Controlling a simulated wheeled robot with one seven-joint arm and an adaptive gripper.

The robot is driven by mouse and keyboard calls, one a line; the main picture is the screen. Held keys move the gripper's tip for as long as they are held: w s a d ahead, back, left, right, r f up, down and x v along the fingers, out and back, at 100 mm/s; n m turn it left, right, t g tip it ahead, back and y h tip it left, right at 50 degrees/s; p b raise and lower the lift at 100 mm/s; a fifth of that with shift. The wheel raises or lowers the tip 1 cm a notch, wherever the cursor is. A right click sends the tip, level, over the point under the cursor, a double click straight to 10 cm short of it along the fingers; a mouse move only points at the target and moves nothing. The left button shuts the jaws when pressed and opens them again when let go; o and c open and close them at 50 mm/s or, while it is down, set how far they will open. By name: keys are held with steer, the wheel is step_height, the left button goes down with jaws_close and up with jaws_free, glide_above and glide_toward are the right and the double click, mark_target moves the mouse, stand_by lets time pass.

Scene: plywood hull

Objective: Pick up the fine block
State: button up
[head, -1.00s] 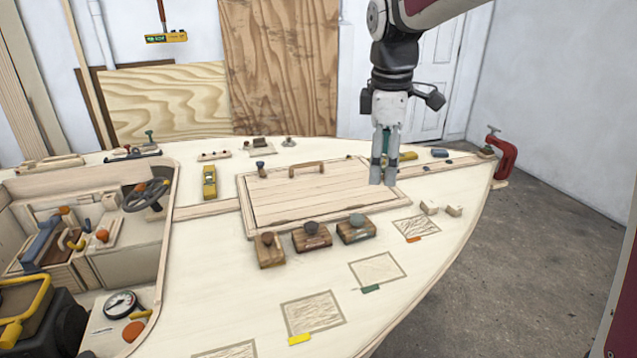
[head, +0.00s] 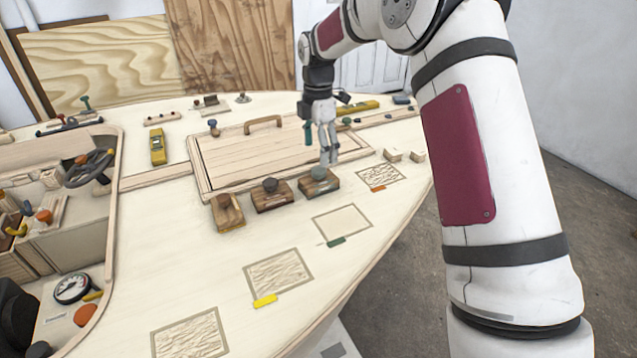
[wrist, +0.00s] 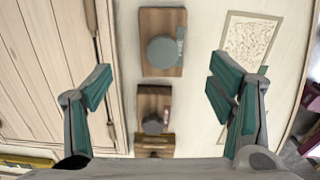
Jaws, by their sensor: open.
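Three wooden blocks with round knobs stand in a row in front of the hatch. The right block (head: 318,187) has a grey-green knob, the middle block (head: 272,198) a dark knob, and the left block (head: 228,214) a brown knob. I cannot read which one is fine. My gripper (head: 328,158) is open and empty, pointing down over the right block. In the wrist view the right block (wrist: 172,18) lies ahead between the spread fingers (wrist: 160,84), apart from them. The middle block (wrist: 153,101) is lower, and another block's edge shows below it, mostly hidden.
The hatch (head: 240,160) with its wooden handle (head: 263,123) is behind the blocks. Outlined patches with coloured tags lie in front, including the rough one (head: 378,175). Two small wooden pieces (head: 393,155) stand to the right. The deck around the patches is clear.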

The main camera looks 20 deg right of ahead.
mark_target(319, 169)
steer(key=shift+s+f, duration=0.15)
steer(key=shift+f, duration=3.55)
steer(key=c, duration=1.4)
steer(key=shift+r, duration=0.45)
step_height(319, 169, up, 3)
steer(key=s, duration=1)
steer(key=s+a+r+p, duration=0.1)
steer(key=s, duration=0.5)
